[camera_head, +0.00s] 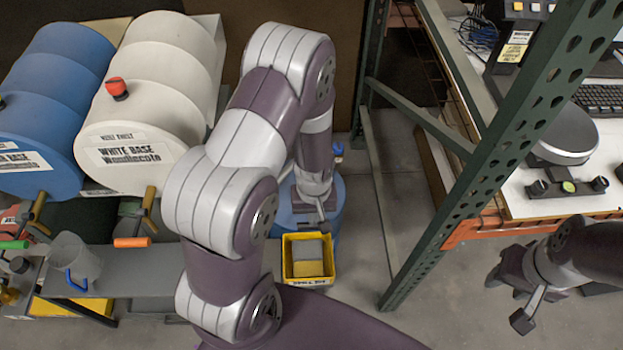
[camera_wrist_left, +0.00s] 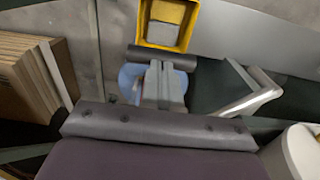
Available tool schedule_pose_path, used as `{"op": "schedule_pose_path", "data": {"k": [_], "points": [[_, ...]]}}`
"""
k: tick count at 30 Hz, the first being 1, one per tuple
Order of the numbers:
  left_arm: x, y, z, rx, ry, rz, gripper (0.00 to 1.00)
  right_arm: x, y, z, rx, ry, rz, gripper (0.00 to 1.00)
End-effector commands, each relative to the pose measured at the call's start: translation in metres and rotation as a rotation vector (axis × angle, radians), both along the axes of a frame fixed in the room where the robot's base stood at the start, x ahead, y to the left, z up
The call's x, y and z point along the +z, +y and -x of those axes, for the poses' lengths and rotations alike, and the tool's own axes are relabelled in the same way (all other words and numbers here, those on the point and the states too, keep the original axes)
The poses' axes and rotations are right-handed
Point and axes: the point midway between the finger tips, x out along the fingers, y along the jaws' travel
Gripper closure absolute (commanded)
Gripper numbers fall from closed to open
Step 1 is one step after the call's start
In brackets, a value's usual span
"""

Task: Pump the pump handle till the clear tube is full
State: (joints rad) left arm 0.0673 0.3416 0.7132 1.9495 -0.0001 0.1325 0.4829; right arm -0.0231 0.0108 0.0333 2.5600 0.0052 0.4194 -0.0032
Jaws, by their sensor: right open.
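My left gripper (camera_head: 313,214) hangs over a blue drum (camera_head: 332,222), just behind a yellow bin. In the left wrist view, the grey fingers of my left gripper (camera_wrist_left: 163,82) are close together beside a dark bar (camera_wrist_left: 186,58). I cannot tell whether they hold it or whether the bar is the pump handle. The blue drum also shows there, partly hidden (camera_wrist_left: 130,84). I cannot make out the clear tube or its level. My right gripper (camera_head: 507,302) is open and empty at the lower right, clear of the drum.
The yellow bin (camera_head: 287,272) holds grey and yellow pieces. A clear jug (camera_head: 70,256) with a blue handle stands on the left shelf (camera_head: 150,280). Large blue (camera_head: 55,95) and white (camera_head: 150,90) drums lie behind it. A green rack post (camera_head: 470,200) and a workbench (camera_head: 545,207) stand right.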

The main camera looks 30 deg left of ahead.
Motion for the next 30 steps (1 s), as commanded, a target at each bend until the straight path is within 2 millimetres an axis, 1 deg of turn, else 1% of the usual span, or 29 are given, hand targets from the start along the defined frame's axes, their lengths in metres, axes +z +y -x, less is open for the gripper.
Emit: {"op": "schedule_pose_path", "data": {"k": [1,6,10,14,18,30], "points": [[-0.008,0.000,0.002,0.000,0.007,0.001,1.00,-0.006,0.000,0.000,0.000,0.000,0.000,0.57],[-0.020,0.000,0.003,0.000,0.009,0.001,1.00,-0.014,0.000,0.000,0.000,0.000,0.000,0.57],[-0.010,0.000,0.003,0.000,0.009,0.001,1.00,-0.005,0.000,0.000,0.000,0.000,0.000,0.57],[0.009,0.000,0.003,0.000,0.009,0.001,1.00,0.013,0.000,0.000,0.000,0.000,0.000,0.57],[0.034,0.000,0.002,0.000,0.007,0.001,1.00,0.036,0.000,0.000,0.000,0.000,0.000,0.57],[0.100,0.000,0.002,0.000,0.004,0.000,1.00,0.096,0.000,0.000,0.000,0.000,0.000,0.57]]}}
